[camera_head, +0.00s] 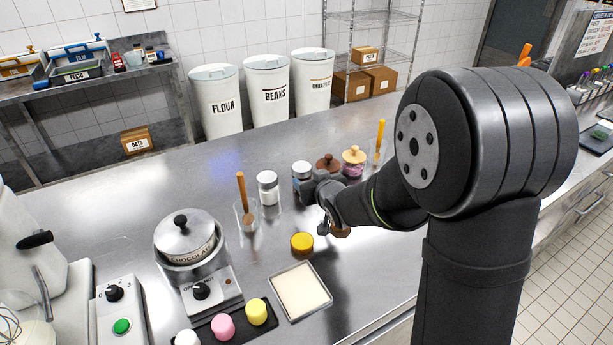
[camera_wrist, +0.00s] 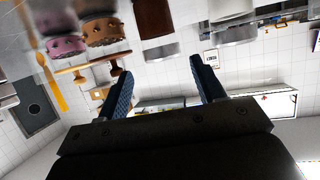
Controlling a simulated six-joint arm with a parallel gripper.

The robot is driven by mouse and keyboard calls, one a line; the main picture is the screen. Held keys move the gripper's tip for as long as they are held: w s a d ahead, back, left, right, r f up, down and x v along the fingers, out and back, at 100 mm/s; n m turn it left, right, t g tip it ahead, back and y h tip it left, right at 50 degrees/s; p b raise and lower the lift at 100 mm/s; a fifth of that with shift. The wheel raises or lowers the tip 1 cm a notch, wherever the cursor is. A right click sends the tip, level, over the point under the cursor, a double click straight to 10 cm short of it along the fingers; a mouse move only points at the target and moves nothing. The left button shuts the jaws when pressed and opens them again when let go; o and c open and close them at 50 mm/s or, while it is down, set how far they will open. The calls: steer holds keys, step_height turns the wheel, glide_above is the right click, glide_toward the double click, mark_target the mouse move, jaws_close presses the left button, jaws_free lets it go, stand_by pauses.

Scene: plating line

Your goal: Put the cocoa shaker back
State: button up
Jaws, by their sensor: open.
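The cocoa shaker (camera_head: 301,166) stands on the steel counter at the back of the row, its silver lid showing and its lower part hidden by my gripper in the head view. In the wrist view, which is upside down, the brown cocoa shaker (camera_wrist: 154,18) with its silver lid lies ahead of the gap between my fingers. My gripper (camera_head: 314,205) is open, low over the counter in front of the shaker. Its two fingers (camera_wrist: 161,78) show apart with nothing between them in the wrist view. I cannot tell the exact distance to the shaker.
A pale-filled shaker (camera_head: 268,188) stands left of the cocoa shaker. A brown jar (camera_head: 328,164) and a pink jar (camera_head: 354,161), both with wooden lids, stand right. A chocolate pot (camera_head: 185,240) stands left.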

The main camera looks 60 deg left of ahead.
mark_target(305, 174)
steer(key=v, duration=0.3)
steer(key=shift+d, duration=0.1)
stand_by(0.3)
steer(key=x, duration=1.2)
steer(key=shift+r, duration=0.1)
steer(key=shift+d, duration=0.1)
